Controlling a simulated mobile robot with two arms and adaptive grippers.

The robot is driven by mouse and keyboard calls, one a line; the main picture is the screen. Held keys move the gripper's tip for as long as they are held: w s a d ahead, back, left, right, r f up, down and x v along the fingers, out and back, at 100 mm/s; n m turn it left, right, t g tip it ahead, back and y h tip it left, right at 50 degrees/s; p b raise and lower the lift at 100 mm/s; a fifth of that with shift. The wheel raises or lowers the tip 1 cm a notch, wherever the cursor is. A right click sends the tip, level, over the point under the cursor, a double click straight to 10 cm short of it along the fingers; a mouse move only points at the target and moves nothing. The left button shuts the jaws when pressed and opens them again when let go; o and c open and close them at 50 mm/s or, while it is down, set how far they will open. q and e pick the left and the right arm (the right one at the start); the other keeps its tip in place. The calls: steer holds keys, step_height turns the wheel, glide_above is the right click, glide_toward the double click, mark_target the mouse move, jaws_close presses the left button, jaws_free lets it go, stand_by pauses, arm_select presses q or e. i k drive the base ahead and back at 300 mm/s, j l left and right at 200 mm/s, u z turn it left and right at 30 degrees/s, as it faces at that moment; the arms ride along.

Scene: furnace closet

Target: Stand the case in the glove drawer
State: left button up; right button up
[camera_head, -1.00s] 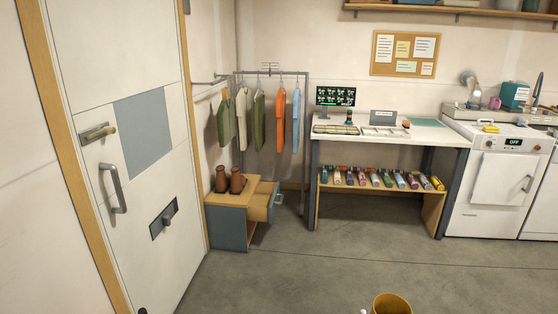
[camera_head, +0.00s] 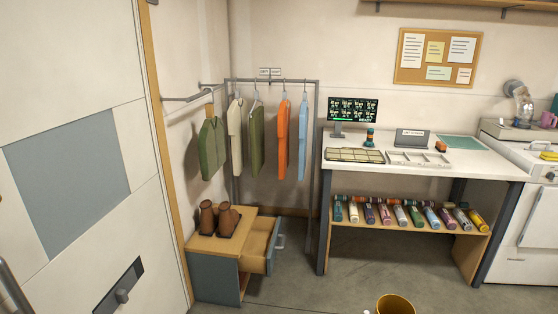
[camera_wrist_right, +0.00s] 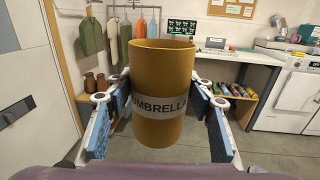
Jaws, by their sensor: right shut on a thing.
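The case is a mustard-yellow cylinder (camera_wrist_right: 160,62) with a grey band reading "UMBRELLA". It stands upright between the blue-padded fingers of my right gripper (camera_wrist_right: 160,90), which is shut on it. Only the top of the case (camera_head: 396,304) shows at the bottom edge of the head view. The glove drawer (camera_head: 261,243) is pulled open from the right side of a low bench, well ahead and to the left of the case. Its inside is only partly visible. My left gripper is in neither view.
Brown boots (camera_head: 219,218) stand on the low bench (camera_head: 214,268). A clothes rack (camera_head: 270,80) rises behind it, with one post near the drawer. A white worktable (camera_head: 475,164) with a shelf of bottles stands to the right. A white door (camera_head: 75,170) is left. The floor between is clear.

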mark_target(252, 250)
steer(key=i+u, duration=0.1)
steer(key=i, duration=0.75)
steer(key=i+l+u, duration=0.1)
steer(key=i, duration=0.75)
steer(key=i+l+u, duration=0.2)
steer(key=i+u, duration=0.15)
steer(key=i, duration=0.15)
steer(key=i+l+u, duration=0.35)
steer(key=i+l, duration=0.05)
steer(key=i, duration=0.1)
